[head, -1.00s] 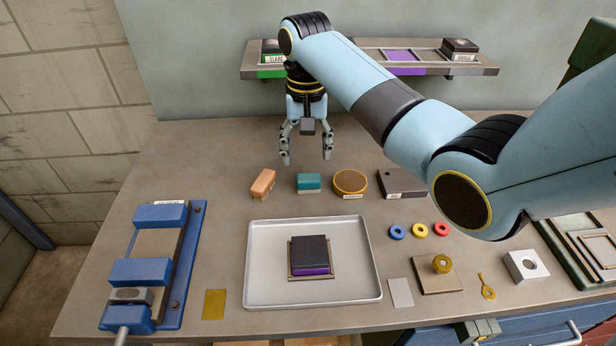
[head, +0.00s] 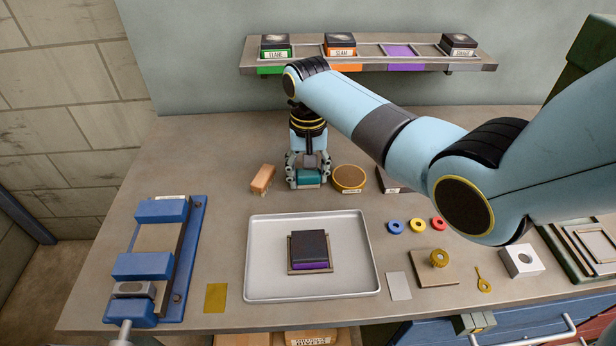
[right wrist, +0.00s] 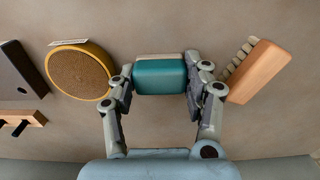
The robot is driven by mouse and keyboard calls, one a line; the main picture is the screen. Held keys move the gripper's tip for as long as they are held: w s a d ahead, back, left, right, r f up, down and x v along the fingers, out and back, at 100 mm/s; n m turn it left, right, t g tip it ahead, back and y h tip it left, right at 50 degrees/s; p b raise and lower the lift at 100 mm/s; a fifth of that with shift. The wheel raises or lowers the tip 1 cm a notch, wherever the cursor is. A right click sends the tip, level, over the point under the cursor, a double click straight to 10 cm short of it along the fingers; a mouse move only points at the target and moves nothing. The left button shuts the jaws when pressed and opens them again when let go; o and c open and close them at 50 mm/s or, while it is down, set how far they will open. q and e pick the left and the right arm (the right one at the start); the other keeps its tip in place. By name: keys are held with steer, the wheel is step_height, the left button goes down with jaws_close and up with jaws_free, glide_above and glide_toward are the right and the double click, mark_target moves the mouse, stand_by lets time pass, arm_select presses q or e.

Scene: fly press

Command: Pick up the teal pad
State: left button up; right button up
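The teal pad (head: 309,178) lies on the bench behind the tray, with a pale strip along its far side in the right wrist view (right wrist: 160,78). My right gripper (head: 309,182) is down over it, pointing downward. In the right wrist view its two fingers (right wrist: 161,88) stand against the pad's two short ends, with no clear gap, so it looks shut on the pad. The pad appears still at bench height. My left gripper is in neither view.
A wooden brush (head: 263,178) stands close left of the pad and a round brown-topped tin (head: 349,178) close right. A dark block (head: 392,182) is further right. The white tray (head: 262,289) holds a purple-and-black block (head: 310,250). A blue vise (head: 155,260) stands left; a shelf (head: 370,66) hangs behind.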

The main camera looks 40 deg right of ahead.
steer(key=c, duration=0.4)
steer(key=shift+c, duration=0.2)
